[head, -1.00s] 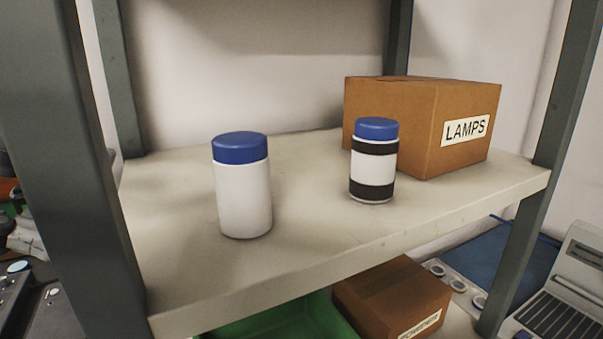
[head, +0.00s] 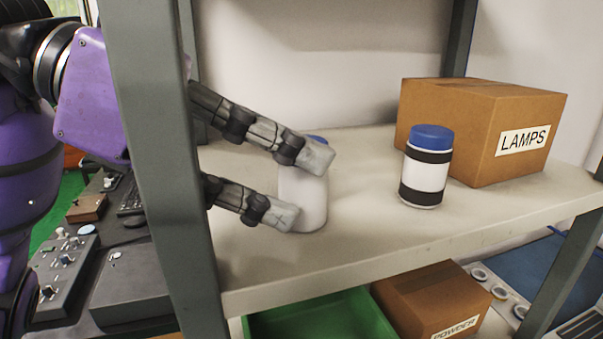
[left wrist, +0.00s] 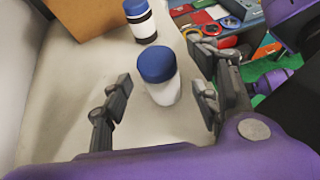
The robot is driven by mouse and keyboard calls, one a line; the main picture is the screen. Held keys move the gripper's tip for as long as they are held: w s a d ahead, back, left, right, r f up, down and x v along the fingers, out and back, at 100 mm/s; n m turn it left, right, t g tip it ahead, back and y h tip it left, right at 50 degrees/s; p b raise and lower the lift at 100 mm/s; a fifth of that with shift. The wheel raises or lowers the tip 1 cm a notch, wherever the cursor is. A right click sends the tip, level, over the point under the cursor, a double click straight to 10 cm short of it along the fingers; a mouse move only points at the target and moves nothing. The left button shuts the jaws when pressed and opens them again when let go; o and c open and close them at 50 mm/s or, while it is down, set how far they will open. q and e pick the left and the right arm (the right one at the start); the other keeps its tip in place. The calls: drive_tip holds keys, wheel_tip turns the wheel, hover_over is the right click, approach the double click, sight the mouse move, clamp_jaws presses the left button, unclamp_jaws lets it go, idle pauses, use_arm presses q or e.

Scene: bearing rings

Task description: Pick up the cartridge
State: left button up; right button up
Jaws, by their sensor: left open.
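Two white cylinders with blue caps stand upright on the shelf; I cannot tell by a label which is the cartridge. The plain one (head: 309,200) is partly hidden behind my left gripper (head: 306,188) in the head view. In the left wrist view the plain cylinder (left wrist: 160,88) stands between the two fingertips of my open left gripper (left wrist: 160,94), with gaps on both sides. The black-banded cylinder (head: 427,168) stands apart to the right; it also shows in the left wrist view (left wrist: 140,22).
A cardboard box marked LAMPS (head: 480,130) stands behind the banded cylinder. A grey upright (head: 165,170) crosses in front of my left arm. Below the shelf (head: 370,235) are a green bin (head: 320,318) and a POWDER box (head: 430,295). The shelf's front middle is clear.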

use_arm(q)
drive_tip(key=shift+w+d+f, duration=0.1)
drive_tip(key=shift+d, duration=1.05)
drive_tip(key=shift+d+f, duration=0.1)
drive_tip(key=shift+d, duration=0.05)
drive_tip(key=shift+c, duration=1.2)
drive_tip(key=c, duration=1.1)
